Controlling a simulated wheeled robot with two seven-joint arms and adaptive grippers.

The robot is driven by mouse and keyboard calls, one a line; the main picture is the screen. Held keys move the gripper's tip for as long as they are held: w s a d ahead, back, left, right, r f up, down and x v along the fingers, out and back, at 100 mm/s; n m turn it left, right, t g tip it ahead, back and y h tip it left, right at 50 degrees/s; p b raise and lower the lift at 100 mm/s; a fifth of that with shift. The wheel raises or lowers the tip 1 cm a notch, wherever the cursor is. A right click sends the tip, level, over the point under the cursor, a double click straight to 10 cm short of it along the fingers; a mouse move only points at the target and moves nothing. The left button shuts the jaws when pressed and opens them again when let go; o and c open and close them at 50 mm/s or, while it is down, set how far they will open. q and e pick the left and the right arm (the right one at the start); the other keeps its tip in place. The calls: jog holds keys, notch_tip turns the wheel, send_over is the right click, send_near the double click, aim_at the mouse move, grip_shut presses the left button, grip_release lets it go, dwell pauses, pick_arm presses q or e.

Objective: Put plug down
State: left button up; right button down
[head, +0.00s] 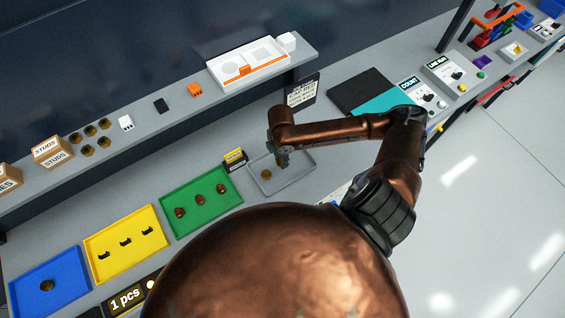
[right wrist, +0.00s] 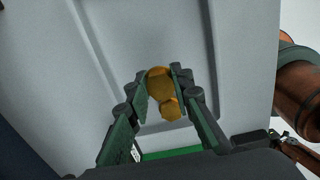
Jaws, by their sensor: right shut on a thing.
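My right gripper (head: 283,163) points down over the grey tray (head: 304,180). In the right wrist view its fingers (right wrist: 161,78) are shut on a brass plug (right wrist: 160,83), held between the fingertips. A second brass plug (right wrist: 171,110) shows just below it in that view; it also shows in the head view (head: 266,174), lying in the grey tray left of the gripper. In the head view the held plug is hard to make out against the dark fingers. I cannot tell how high it is above the tray floor. My left gripper is not in view.
A green tray (head: 187,229) with several brown parts lies left of the grey tray, then a yellow tray (head: 108,267) and a blue tray (head: 22,297). A small yellow-black sign (head: 235,158) and a dark sign (head: 303,91) stand near. A shelf (head: 150,133) runs behind.

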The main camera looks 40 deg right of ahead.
jog(key=f, duration=0.3)
jog(key=shift+d+f, duration=0.15)
jog(key=shift+d, duration=0.15)
jog(key=shift+f, duration=0.3)
jog(key=c, duration=1.7)
grip_release()
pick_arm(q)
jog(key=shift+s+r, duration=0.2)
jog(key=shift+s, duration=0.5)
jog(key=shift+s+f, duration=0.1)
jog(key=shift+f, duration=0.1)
pick_arm(e)
notch_tip(320, 180, up, 12)
jog(key=shift+r, duration=0.1)
